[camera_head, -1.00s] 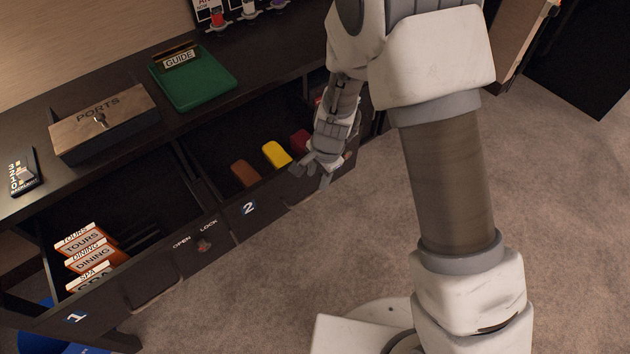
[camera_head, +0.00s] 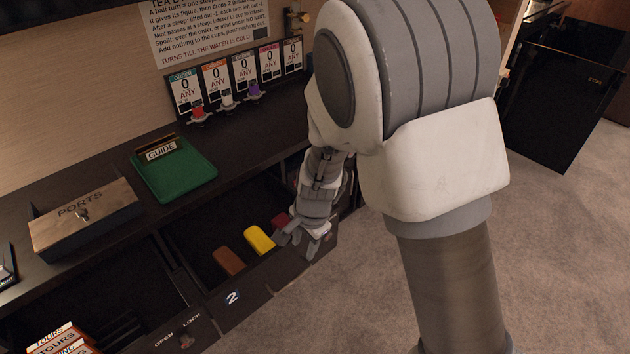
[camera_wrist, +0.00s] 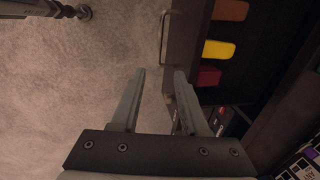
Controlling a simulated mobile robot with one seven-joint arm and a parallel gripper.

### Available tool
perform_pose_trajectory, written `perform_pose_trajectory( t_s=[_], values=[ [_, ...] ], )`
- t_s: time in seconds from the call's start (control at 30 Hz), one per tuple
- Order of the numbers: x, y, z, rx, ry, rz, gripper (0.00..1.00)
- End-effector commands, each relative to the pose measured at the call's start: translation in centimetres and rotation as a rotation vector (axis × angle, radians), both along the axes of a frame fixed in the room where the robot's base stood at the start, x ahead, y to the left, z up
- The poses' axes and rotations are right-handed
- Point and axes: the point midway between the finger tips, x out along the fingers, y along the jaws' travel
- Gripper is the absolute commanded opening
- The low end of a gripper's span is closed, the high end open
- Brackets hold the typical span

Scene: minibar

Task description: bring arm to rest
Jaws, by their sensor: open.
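My gripper (camera_head: 303,240) hangs at the front edge of the open drawer marked 2 (camera_head: 234,297), near its right end. In the wrist view my gripper (camera_wrist: 159,82) is open, its two fingers apart, with nothing between them but carpet and the drawer front edge beyond. In the drawer lie a brown block (camera_head: 229,262), a yellow block (camera_head: 259,240) and a dark red block (camera_head: 281,221), partly hidden by my gripper. The wrist view shows the yellow block (camera_wrist: 219,50) and dark red block (camera_wrist: 209,77) to the right of the fingers.
A box labelled PORTS (camera_head: 85,222) and a green GUIDE tray (camera_head: 175,172) stand on the dark counter. Several cards reading 0 ANY (camera_head: 216,80) stand behind. Orange and white booklets (camera_head: 58,340) fill the lower-left drawer. Carpet (camera_head: 560,260) is open at right.

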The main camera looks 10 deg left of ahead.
Motion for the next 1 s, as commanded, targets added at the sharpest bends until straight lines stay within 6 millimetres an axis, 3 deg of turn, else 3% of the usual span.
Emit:
perform_pose_trajectory(
  t_s=[0.17,0.27,0.43,0.67,1.0],
  values=[
    [0.1,-0.2,0.6,0.004,-0.003,0.004,0.45],
    [0.2,-0.8,2.9,0.018,-0.018,0.027,0.45],
    [-0.2,-3.2,9.8,0.046,-0.068,0.116,0.45],
    [-2.2,-7.8,18.9,0.04,-0.165,0.265,0.45],
    [-7.7,-14.9,29.3,-0.081,-0.314,0.466,0.45]
  ],
)
